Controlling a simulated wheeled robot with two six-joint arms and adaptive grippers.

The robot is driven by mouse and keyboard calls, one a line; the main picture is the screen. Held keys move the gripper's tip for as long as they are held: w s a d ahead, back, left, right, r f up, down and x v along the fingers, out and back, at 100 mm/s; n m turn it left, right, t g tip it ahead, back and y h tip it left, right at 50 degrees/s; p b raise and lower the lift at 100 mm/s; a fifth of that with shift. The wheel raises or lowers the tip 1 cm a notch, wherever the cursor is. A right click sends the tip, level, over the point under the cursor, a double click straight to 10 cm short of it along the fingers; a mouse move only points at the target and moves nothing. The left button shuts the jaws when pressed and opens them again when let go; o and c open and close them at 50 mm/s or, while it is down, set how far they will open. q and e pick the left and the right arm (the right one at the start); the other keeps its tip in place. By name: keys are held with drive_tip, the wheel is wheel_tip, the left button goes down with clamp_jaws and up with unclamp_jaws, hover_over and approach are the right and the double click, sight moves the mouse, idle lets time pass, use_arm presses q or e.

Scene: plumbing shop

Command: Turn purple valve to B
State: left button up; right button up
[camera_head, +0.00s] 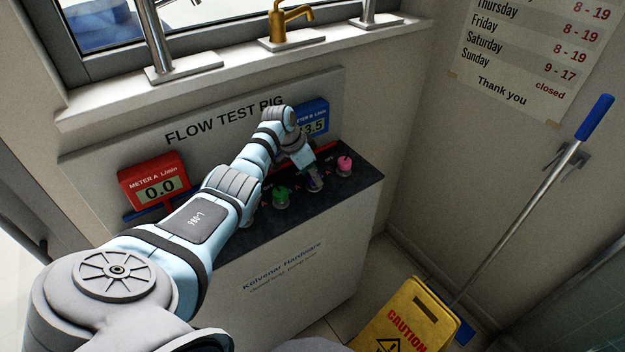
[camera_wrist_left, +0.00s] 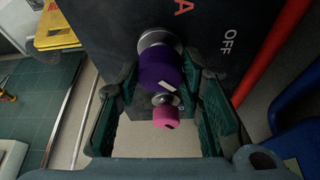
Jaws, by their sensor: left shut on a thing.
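The purple valve (camera_wrist_left: 158,66) is a round knob on a metal base on the dark rig top, with a white mark on its side. In the left wrist view, my left gripper (camera_wrist_left: 162,80) has one finger on each side of this knob and is shut on it. In the head view, my left gripper (camera_head: 314,178) is at the valve, and its arm and fingers hide most of the knob. A red letter A and the word OFF are printed beside it; I cannot clearly see the B label. My right gripper is not in view.
A green valve (camera_head: 281,197) and a pink valve (camera_head: 344,164) flank the purple one. The red meter A (camera_head: 158,183) reads 0.0. The blue meter (camera_head: 314,118) is partly hidden; "3.5" shows. A yellow caution sign (camera_head: 408,318) and a blue-handled pole (camera_head: 530,193) stand at right.

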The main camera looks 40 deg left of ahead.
use_arm(q)
drive_tip(key=shift+m+h+b, duration=0.4)
drive_tip(key=shift+m+b, duration=0.6)
drive_tip(key=shift+b, duration=0.2)
drive_tip(key=o, duration=1.2)
drive_tip(key=shift+c, duration=0.2)
drive_tip(key=shift+a, duration=0.1)
drive_tip(key=v, duration=1.2)
drive_tip(key=shift+w, duration=0.15)
